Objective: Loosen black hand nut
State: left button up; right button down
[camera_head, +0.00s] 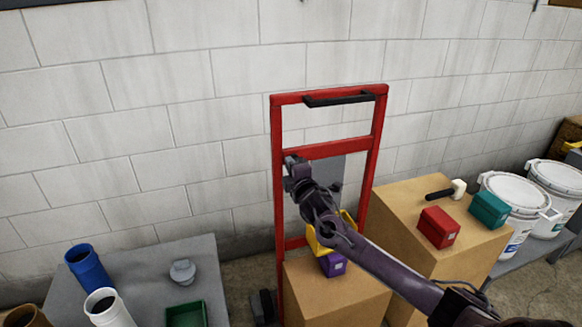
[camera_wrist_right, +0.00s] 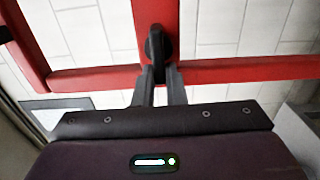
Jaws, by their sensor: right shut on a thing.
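The black hand nut (camera_wrist_right: 156,42) sits on the red frame of a hand truck (camera_head: 278,120) in the right wrist view, where two red bars meet. My right gripper (camera_wrist_right: 160,70) has its two fingertips closed on the lower part of the nut. In the head view my right arm reaches in from the lower right, and the right gripper (camera_head: 294,168) is at the truck's left upright. The gripper hides the nut there. My left gripper is in neither view.
The truck stands against a white block wall (camera_head: 120,100). Cardboard boxes (camera_head: 400,205) at the right carry a red box (camera_head: 438,227), a teal box (camera_head: 489,210) and a mallet (camera_head: 457,189). A grey table (camera_head: 215,262) with pipe pieces is at the left.

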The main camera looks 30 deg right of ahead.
jog(key=c, duration=1.5)
grip_release()
jog(key=shift+b+v, duration=0.35)
jog(key=shift+v, duration=3.55)
jog(key=shift+f, duration=0.1)
